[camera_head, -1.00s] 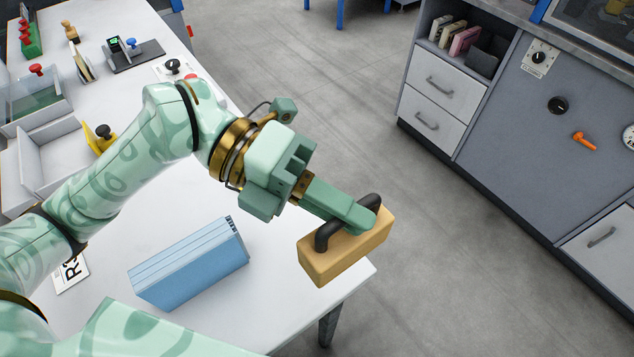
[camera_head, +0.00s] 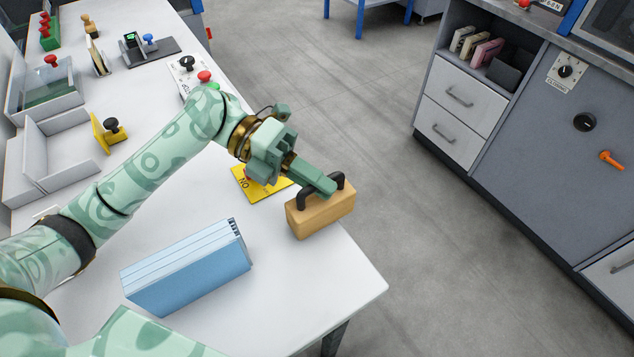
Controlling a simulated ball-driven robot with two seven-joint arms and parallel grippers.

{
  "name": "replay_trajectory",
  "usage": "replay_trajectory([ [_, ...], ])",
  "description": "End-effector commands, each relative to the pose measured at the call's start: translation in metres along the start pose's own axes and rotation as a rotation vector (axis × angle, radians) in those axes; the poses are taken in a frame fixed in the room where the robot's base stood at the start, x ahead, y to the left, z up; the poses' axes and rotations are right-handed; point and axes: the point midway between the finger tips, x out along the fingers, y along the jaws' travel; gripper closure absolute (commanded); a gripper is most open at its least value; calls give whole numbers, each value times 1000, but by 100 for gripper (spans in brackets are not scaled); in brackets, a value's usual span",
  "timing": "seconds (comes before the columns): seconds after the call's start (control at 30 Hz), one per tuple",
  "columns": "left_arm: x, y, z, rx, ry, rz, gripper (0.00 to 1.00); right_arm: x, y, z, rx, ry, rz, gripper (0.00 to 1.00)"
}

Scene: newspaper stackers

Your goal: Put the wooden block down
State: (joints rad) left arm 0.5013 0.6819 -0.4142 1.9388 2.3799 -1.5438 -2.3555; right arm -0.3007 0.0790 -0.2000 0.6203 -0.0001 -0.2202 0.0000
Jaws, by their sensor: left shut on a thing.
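The wooden block (camera_head: 322,214) is a tan rectangular block with a black arched handle on top. It is at the right edge of the white table (camera_head: 300,290), upright; I cannot tell whether its underside touches the tabletop. My left gripper (camera_head: 328,186) comes in from the left and is shut on the block's handle. The fingers hide part of the handle. My right gripper is not in view.
A blue stack (camera_head: 190,270) stands on the table left of the block. A yellow sign (camera_head: 262,184) lies behind it, partly under my arm. White trays (camera_head: 60,150) are at the left. Free tabletop lies in front of the block; floor lies right.

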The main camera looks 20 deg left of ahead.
Motion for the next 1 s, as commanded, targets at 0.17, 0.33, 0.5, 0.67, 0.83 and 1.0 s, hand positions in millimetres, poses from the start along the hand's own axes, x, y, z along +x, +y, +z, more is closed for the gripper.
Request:
replay_trajectory([
  [0.17,2,6,-1,1,-1,-1,100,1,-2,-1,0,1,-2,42],
  [0.33,3,8,-1,1,-1,-1,100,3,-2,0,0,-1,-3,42],
  [0.5,3,8,-1,1,-1,1,66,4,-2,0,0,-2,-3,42],
  [0.67,3,9,-1,1,-1,2,66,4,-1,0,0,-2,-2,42],
  [0.83,-1,6,-1,0,-2,4,66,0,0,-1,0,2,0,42],
  [1.0,-34,8,0,-2,-4,6,66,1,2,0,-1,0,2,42],
])
